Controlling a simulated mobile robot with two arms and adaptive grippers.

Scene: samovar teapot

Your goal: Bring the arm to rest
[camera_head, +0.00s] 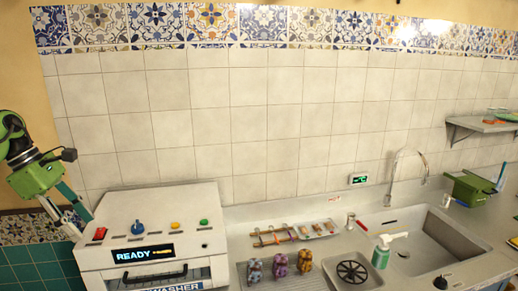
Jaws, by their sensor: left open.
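My left arm comes in at the left edge, with green and black links. My left gripper (76,222) points down and to the right beside the left side of the white dishwasher (190,226). It is open and I see nothing held in it. Its fingers are small in the picture, and I cannot tell whether they touch the machine. My right gripper does not show. I see no samovar.
The dishwasher's display reads READY. Three patterned objects (278,264) stand on the counter right of it, before a tray (315,228). A green soap bottle (381,255) stands by the sink (440,240). A green box (470,188) sits behind.

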